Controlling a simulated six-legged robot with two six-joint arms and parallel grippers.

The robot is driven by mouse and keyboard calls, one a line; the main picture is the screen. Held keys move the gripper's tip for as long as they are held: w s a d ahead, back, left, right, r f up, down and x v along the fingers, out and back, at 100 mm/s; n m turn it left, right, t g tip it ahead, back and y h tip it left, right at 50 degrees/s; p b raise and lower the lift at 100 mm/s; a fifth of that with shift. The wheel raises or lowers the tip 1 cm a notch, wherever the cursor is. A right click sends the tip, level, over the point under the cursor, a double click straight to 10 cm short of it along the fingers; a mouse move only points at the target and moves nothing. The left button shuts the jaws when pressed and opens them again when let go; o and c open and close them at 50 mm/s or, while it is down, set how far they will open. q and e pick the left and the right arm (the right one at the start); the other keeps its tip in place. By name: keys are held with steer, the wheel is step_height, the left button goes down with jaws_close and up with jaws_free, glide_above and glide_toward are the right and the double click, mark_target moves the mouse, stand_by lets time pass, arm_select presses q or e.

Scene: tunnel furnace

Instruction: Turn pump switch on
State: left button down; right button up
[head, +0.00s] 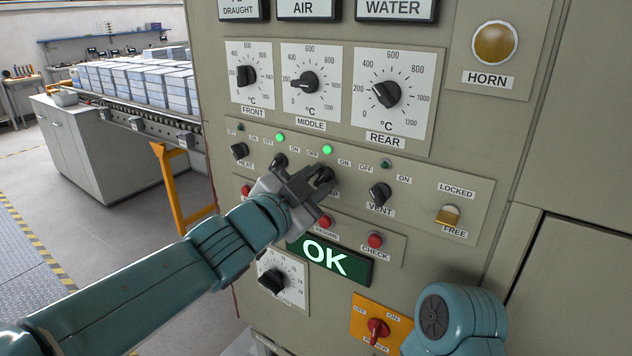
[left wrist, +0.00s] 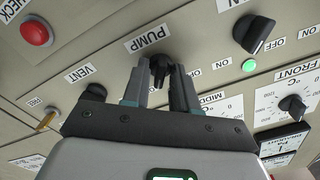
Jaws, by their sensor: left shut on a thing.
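A lit green lamp (head: 327,149) is just above the gripper in the head view. In the left wrist view the gripper hides this lamp. My right gripper is not in view; only part of my right arm shows at lower right.
The black vent switch (head: 380,194) is close to the right of the gripper. The heat switch (head: 239,151) is to the left. Red buttons, including CHECK (head: 375,240), and the OK display (head: 330,262) lie below. Temperature dials, such as REAR (head: 386,94), are above.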

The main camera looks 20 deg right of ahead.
arm_select(q)
steer(key=c, duration=1.2)
jaws_free()
steer(key=b+v, duration=0.1)
steer(key=v, duration=1.5)
steer(key=shift+a+f, duration=0.1)
steer(key=shift+a, duration=0.05)
